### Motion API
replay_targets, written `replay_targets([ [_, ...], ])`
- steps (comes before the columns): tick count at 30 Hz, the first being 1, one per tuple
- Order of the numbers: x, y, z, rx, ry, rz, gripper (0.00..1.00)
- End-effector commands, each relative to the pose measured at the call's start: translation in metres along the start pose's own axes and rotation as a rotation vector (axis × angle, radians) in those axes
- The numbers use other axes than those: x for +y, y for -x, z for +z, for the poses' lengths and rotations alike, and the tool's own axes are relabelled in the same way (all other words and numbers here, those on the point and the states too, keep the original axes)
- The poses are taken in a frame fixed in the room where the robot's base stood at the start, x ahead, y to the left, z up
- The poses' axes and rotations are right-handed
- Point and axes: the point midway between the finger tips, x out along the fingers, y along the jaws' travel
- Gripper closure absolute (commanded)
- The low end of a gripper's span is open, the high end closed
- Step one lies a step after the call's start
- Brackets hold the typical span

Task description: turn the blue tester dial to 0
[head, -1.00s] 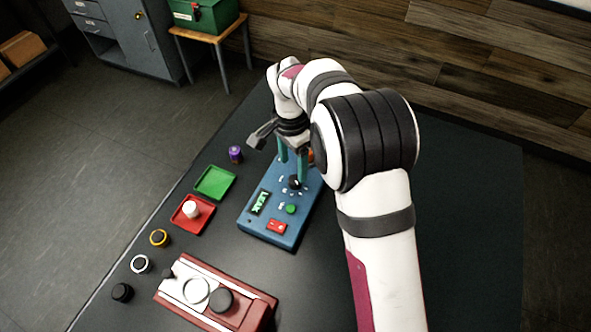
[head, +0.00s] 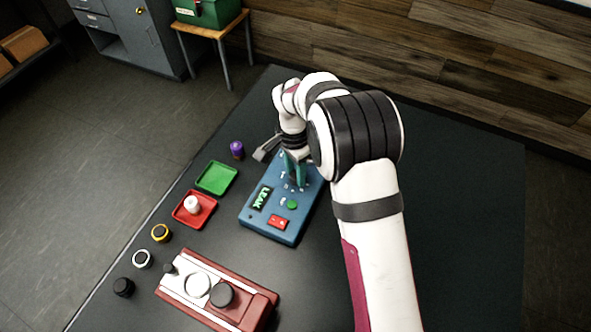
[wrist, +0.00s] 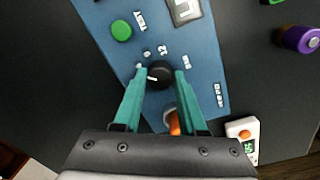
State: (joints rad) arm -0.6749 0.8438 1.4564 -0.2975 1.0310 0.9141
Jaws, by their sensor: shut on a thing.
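The blue tester (head: 268,228) lies on the dark table in the head view, its small screen reading LEAK. Its black dial (wrist: 160,75) shows in the wrist view, with a white pointer mark directed to the left of that picture and small white labels around it, one reading 12. My gripper (wrist: 161,73) has its two teal fingertips on either side of the dial, shut on it. In the head view my gripper (head: 295,182) stands over the far part of the tester and mostly hides the dial.
The tester also bears a green button (head: 292,205) and a red switch (head: 278,222). Left of it are a green tray (head: 217,178), a red tray (head: 183,222) with a white part, and a purple cap (head: 237,149). A red-and-white device (head: 190,300) stands nearer.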

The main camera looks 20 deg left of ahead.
Motion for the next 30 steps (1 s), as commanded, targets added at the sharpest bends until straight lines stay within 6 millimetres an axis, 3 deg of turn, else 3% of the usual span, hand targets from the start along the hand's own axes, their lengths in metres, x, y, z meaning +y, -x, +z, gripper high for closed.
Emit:
replay_targets([
  [13, 0.0001, 0.0005, 0.0000, 0.003, 0.070, 0.000, 1.00],
  [30, 0.0008, 0.0010, -0.0002, 0.024, 0.500, 0.000, 1.00],
])
